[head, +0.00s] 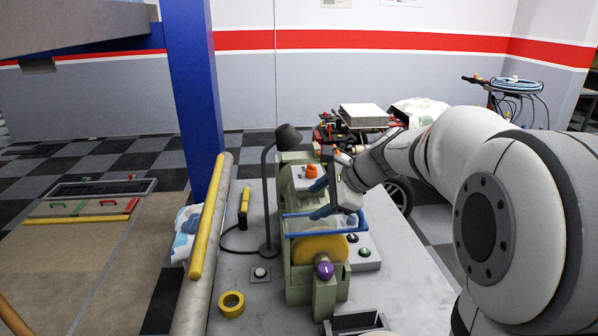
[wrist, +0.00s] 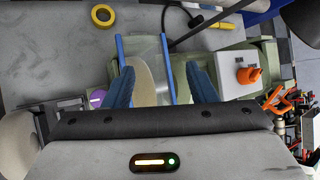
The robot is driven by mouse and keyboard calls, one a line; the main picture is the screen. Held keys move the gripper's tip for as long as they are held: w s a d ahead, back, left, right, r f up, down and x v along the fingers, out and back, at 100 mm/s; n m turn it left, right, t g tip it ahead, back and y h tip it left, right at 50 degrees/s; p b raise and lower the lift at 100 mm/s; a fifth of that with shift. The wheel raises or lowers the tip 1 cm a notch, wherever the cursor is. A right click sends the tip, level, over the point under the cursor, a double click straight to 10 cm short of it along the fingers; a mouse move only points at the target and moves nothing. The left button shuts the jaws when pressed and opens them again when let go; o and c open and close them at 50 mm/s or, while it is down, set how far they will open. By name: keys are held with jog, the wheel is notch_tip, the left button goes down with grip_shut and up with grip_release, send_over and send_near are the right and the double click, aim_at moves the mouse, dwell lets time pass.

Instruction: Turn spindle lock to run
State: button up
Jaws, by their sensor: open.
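A green bench machine (head: 298,255) carries a yellow wheel (head: 318,246) behind a clear guard with blue bars (head: 318,235). An orange knob (head: 311,170) sits on a white box at its far end; the knob also shows in the wrist view (wrist: 248,75). A purple knob (head: 323,270) is at its near end and shows in the wrist view (wrist: 97,97).
A black lamp (head: 287,136) stands left of the machine. Yellow tape (head: 231,303), a small push-button box (head: 260,273) and a yellow-handled tool (head: 244,205) lie on the grey bench. A box with green and black buttons (head: 365,252) is at right. A blue post (head: 192,95) rises at left.

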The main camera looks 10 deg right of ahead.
aim_at(316, 170)
jog(key=w+d+m+t+y+b, duration=0.1)
jog(key=w+d+m+t, duration=0.1)
jog(key=w+d+m, duration=0.4)
jog(key=w+d+m+t+y+b, duration=0.15)
jog(key=w+m, duration=0.25)
jog(key=w, duration=0.5)
jog(key=shift+m+t, duration=0.3)
jog(key=shift+t, duration=0.25)
jog(key=x, duration=0.8)
jog(key=shift+s+a+f+p, duration=0.1)
jog(key=shift+f+p, duration=0.3)
